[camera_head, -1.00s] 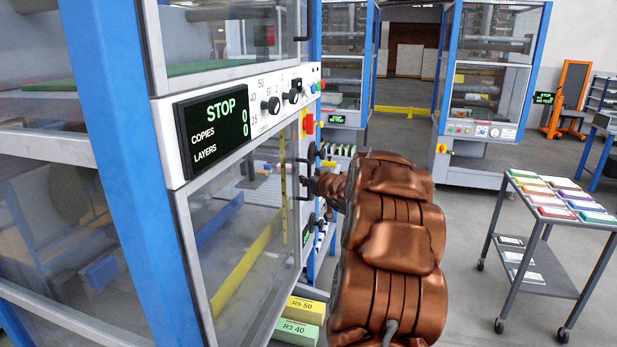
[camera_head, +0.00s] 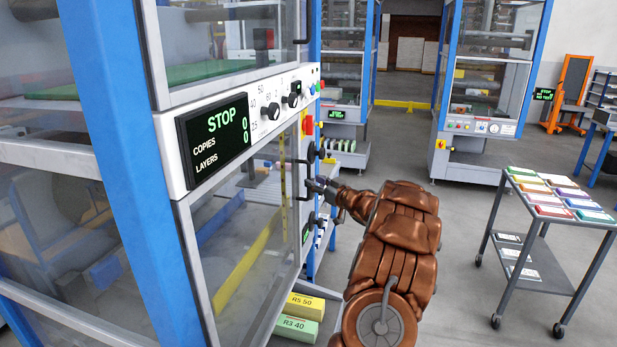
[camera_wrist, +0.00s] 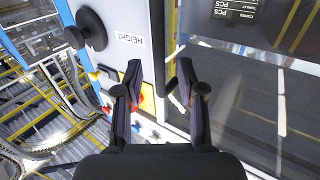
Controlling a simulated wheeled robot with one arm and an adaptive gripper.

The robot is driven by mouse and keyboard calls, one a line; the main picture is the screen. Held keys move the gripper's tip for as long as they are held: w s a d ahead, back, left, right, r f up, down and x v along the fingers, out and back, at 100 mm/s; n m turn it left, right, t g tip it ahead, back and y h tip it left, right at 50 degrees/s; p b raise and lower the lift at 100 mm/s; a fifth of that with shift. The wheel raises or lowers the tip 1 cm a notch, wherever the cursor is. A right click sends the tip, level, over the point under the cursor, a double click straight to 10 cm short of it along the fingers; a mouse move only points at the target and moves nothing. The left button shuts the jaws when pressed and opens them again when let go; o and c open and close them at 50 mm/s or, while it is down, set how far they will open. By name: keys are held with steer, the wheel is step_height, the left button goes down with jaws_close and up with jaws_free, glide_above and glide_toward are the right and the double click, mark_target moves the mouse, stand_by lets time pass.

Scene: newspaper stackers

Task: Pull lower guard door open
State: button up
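The lower guard door (camera_head: 240,245) is a clear panel in a grey frame below the STOP control panel; it looks shut. Its dark bar handle (camera_head: 297,180) is at the door's right edge. My gripper (camera_head: 314,187) is close beside this handle at about its height. In the wrist view my gripper (camera_wrist: 160,82) is open, its two dark fingers apart. The door pane (camera_wrist: 245,95) fills the right side there. A dark piece that looks like part of the handle (camera_wrist: 172,86) shows near the right finger; I cannot tell whether they touch.
A black knob (camera_wrist: 91,30) beside a HEIGHT label (camera_wrist: 128,37) is left of the fingers. Yellow and green blocks (camera_head: 304,307) lie below the door. A grey cart (camera_head: 545,235) with coloured stacks stands to the right. The floor between is clear.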

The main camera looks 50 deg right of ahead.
mark_target(309, 196)
steer(key=shift+w+d+p, duration=0.2)
steer(key=shift+w+p, duration=0.25)
steer(key=shift+w, duration=1.45)
steer(key=shift+c, duration=0.2)
jaws_close()
